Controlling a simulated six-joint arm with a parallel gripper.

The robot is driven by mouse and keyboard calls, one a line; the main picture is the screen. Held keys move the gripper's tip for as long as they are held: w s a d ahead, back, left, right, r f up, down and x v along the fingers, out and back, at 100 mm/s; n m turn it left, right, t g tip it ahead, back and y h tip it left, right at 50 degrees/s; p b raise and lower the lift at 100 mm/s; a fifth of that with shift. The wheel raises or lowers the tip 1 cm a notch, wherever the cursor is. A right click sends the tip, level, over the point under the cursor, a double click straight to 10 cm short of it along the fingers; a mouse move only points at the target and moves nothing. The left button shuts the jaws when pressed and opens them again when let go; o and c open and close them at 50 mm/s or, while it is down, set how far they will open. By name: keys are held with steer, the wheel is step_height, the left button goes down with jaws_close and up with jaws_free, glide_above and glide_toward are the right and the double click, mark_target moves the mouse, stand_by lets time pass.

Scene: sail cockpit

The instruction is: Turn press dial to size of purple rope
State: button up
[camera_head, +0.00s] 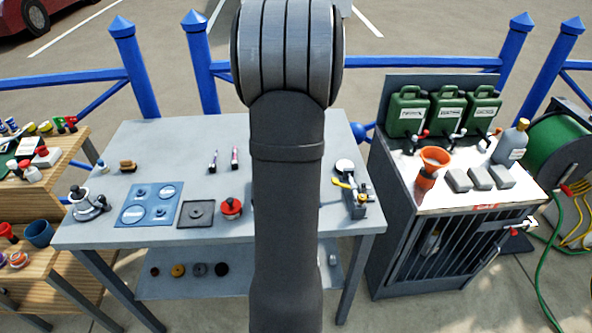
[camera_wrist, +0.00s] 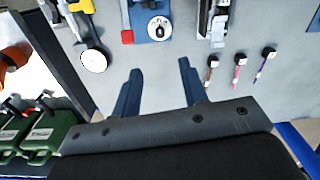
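In the wrist view, a white round dial with a dark knob (camera_wrist: 159,29) sits on a blue plate with a red block at its corner. Its markings are too small to read. A grey metal device (camera_wrist: 218,24), perhaps part of the press, is beside it. Three short rope pieces with dark ends lie on the table: purple-and-white (camera_wrist: 264,64), pink (camera_wrist: 238,70) and brown (camera_wrist: 211,74). The purple one also shows in the head view (camera_head: 213,161). My gripper (camera_wrist: 159,66) is open and empty, with the dial beyond its fingertips. My arm hides gripper and dial in the head view.
On the grey table (camera_head: 150,137) are a blue plate with round parts (camera_head: 150,204), a red-topped item (camera_head: 231,208) and a small stand with yellow parts (camera_head: 355,203). Green canisters (camera_head: 408,112) and an orange funnel (camera_head: 433,160) stand on the right cabinet. Blue railing runs behind.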

step_height(320, 180, down, 14)
steer(key=shift+a+f, duration=0.1)
steer(key=shift+a, duration=0.05)
stand_by(0.3)
jaws_close()
